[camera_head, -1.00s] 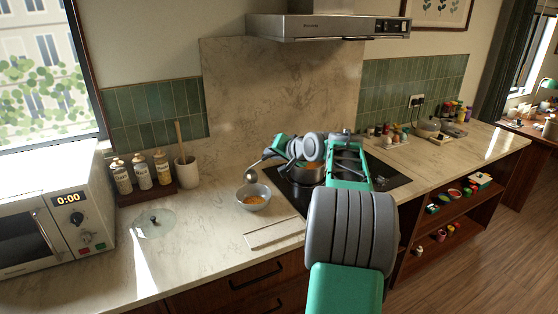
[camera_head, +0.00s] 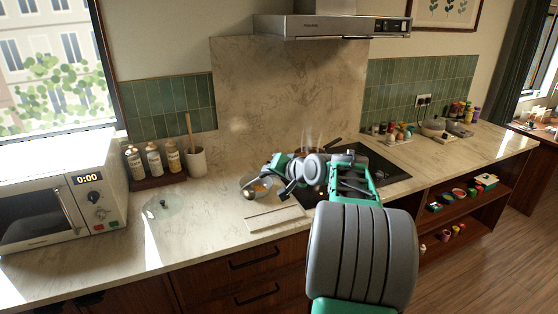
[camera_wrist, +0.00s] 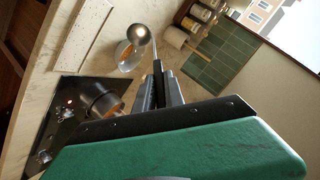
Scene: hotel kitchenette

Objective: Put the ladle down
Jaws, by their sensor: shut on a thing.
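My gripper (camera_wrist: 160,92) is shut on the handle of a metal ladle (camera_wrist: 138,35). In the head view the ladle's round head (camera_head: 249,194) shows in front of the left part of a grey bowl (camera_head: 266,181). The ladle is held up; its exact height above the bowl or counter is unclear. The bowl, with orange food in it, also shows in the wrist view (camera_wrist: 121,53), just beside the ladle's head. A pale flat rectangular board (camera_head: 275,219) lies on the counter in front of the bowl. My gripper (camera_head: 272,167) and arm partly hide the stove.
A pot (camera_wrist: 92,92) with orange contents stands on the black cooktop (camera_head: 385,170), mostly hidden in the head view. A glass lid (camera_head: 163,206) lies left of the bowl. A utensil crock (camera_head: 196,162), bottles (camera_head: 153,160) and microwave (camera_head: 62,203) are further left. The front left counter is clear.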

